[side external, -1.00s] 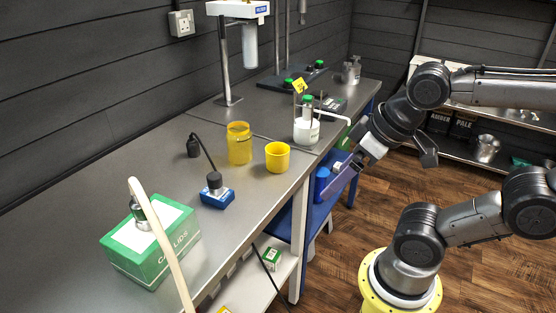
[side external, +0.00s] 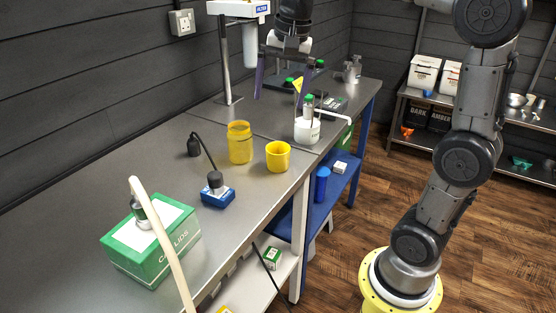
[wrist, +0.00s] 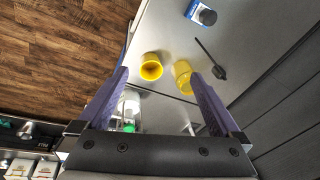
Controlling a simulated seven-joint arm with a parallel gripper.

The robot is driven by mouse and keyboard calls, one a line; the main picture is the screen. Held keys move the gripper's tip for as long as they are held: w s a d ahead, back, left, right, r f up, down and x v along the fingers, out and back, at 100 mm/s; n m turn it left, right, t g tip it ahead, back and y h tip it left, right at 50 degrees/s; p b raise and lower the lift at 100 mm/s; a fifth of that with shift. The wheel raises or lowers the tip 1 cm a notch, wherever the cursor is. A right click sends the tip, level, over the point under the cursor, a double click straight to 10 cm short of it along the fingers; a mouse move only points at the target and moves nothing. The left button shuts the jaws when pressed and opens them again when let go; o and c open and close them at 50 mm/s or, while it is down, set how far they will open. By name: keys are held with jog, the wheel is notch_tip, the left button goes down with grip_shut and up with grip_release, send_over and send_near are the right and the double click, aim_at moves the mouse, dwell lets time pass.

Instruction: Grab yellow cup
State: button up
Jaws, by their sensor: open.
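The yellow cup (side external: 278,157) stands upright and open-topped on the grey metal bench, near its front edge. It also shows in the wrist view (wrist: 151,67), beyond my fingertips and between their lines. A taller yellow jar (side external: 239,143) stands just left of the cup in the side view, and right of it in the wrist view (wrist: 184,77). My gripper (side external: 279,92) is open and empty, with its purple fingers pointing down over the bench behind the cup. Its two fingers spread wide in the wrist view (wrist: 158,76). Nothing touches the cup.
A white container (side external: 306,131) with a green-topped bottle stands behind the cup, near my fingers. A filter stand (side external: 224,60) rises at the back left. A blue block (side external: 217,197) and green lids box (side external: 150,240) sit nearer the camera.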

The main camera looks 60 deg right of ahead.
jog(key=w+d+f+m+g, duration=0.2)
jog(key=w+d+f, duration=0.3)
jog(key=w+d, duration=0.2)
send_near(278, 150)
jog(key=shift+m+y, duration=0.3)
jog(key=shift+m, duration=0.1)
jog(key=f, duration=0.2)
jog(key=a+f, duration=0.1)
jog(key=f, duration=0.2)
jog(key=s+a+f, duration=0.1)
jog(key=f, duration=0.2)
jog(key=shift+s, duration=0.15)
jog(key=c, duration=1.1)
